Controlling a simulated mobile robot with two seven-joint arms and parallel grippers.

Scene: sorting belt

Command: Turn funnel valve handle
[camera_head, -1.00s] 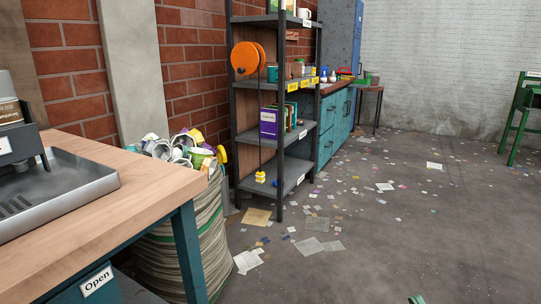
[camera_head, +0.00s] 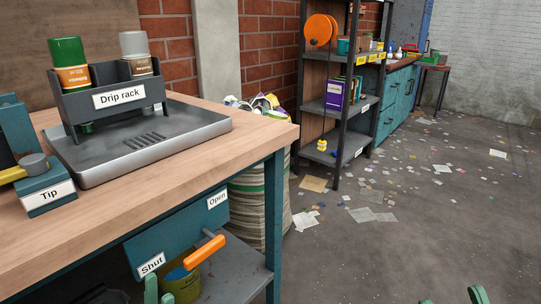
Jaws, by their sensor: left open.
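The valve handle is an orange bar (camera_head: 205,252) on a short grey rod, in front of the teal panel (camera_head: 172,236) under the workbench. A "Shut" label (camera_head: 151,264) is at the panel's lower left and an "Open" label (camera_head: 217,199) at its upper right. The bar lies slanted between them. No funnel can be made out. My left gripper (camera_head: 159,294) shows only its green fingertips at the bottom edge, open, below and left of the handle and apart from it. My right gripper (camera_head: 452,298) shows two green tips, spread apart, at the bottom right, far from the handle.
A yellow bucket (camera_head: 183,284) stands on the lower shelf behind the handle. The bench top (camera_head: 250,137) carries a metal drip tray (camera_head: 110,160), a drip rack (camera_head: 112,98) with cans, and a "Tip" block (camera_head: 48,197). A bench leg (camera_head: 273,225) stands right of the handle. Littered floor lies right.

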